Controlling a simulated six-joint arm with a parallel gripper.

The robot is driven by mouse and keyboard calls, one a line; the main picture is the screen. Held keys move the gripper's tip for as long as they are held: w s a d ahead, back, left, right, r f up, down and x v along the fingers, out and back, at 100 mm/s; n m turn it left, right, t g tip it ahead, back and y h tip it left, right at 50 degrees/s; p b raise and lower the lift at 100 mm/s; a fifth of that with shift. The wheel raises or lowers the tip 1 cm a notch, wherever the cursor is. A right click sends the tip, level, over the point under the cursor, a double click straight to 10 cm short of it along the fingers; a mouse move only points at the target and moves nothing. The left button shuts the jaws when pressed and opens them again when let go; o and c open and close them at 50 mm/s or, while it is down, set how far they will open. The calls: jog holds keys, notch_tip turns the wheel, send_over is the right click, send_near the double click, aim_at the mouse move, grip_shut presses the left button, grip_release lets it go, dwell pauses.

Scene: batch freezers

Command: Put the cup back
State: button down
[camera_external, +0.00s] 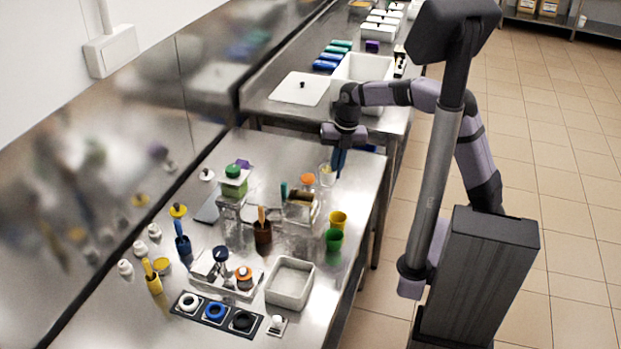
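A small clear cup (325,178) with a pale yellowish tint is near the far right part of the steel table. My gripper (337,168) points down right beside this cup, at its right edge in the picture. The fingers overlap the cup's rim, and I cannot tell whether they grip it or whether the cup stands on the table.
A white open tray (290,284) is at the front right. A clear container (299,213), brown pot (263,237) and green-lidded container (233,182) crowd the middle. The steel table (283,147) is clear toward its far end. A white bin (361,70) stands beyond.

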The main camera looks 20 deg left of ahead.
jog(key=d+f+m+b, duration=0.1)
jog(key=d+f+b, duration=0.1)
jog(key=d, duration=0.5)
jog(key=shift+w+a+f, duration=0.1)
jog(key=shift+w+f, duration=0.1)
jog(key=shift+f, duration=2.25)
jog(key=shift+w+a+f, duration=0.1)
jog(key=shift+w+f, duration=0.05)
jog(key=shift+f, duration=2.3)
jog(key=shift+f, duration=0.1)
jog(key=shift+f, duration=0.15)
jog(key=c, duration=2)
grip_release()
notch_tip(320, 180, up, 12)
jog(key=d, duration=0.1)
jog(key=shift+w+d+r, duration=0.2)
jog(key=shift+w+d, duration=0.05)
jog(key=shift+d, duration=0.15)
